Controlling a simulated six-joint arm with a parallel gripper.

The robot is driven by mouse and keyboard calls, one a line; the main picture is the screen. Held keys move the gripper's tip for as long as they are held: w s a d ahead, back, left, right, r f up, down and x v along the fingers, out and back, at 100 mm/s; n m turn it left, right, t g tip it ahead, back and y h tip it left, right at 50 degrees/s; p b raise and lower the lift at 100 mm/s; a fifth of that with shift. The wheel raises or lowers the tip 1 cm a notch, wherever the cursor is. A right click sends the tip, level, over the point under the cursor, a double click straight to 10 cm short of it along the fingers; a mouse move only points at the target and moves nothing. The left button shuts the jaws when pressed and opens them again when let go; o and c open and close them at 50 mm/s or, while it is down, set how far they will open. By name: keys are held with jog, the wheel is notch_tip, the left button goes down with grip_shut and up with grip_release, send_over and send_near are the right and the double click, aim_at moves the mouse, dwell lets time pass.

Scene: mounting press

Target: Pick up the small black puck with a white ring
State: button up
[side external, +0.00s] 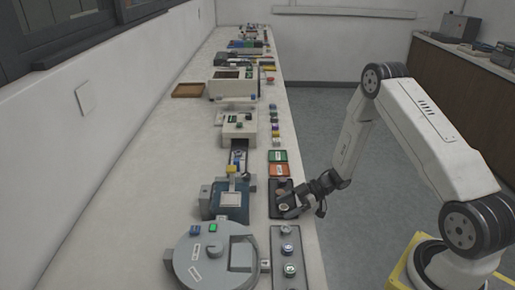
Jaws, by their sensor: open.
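My gripper (299,202) is open at the front edge of the bench, low over the right side of a dark tray (274,207). A small round piece (284,207) with a pale ring shows at the fingertips; it looks like the black puck with a white ring, but it is too small to be sure. I cannot tell whether the fingers are around it, touching it or just above it. The fingers hide part of the tray.
A grey strip (276,262) with several round pieces lies nearer the camera. A round grey machine (205,258) and a blue machine (228,199) stand left of the trays. Orange (279,170) and green (278,156) trays lie beyond. The bench's left side is clear.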

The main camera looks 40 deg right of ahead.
dwell(0.4)
grip_shut()
jog(key=shift+r, duration=0.2)
jog(key=shift+r, duration=0.8)
jog(key=s+a+r, duration=0.1)
jog(key=s+r, duration=1)
jog(key=s, duration=0.3)
jog(key=shift+a, duration=0.15)
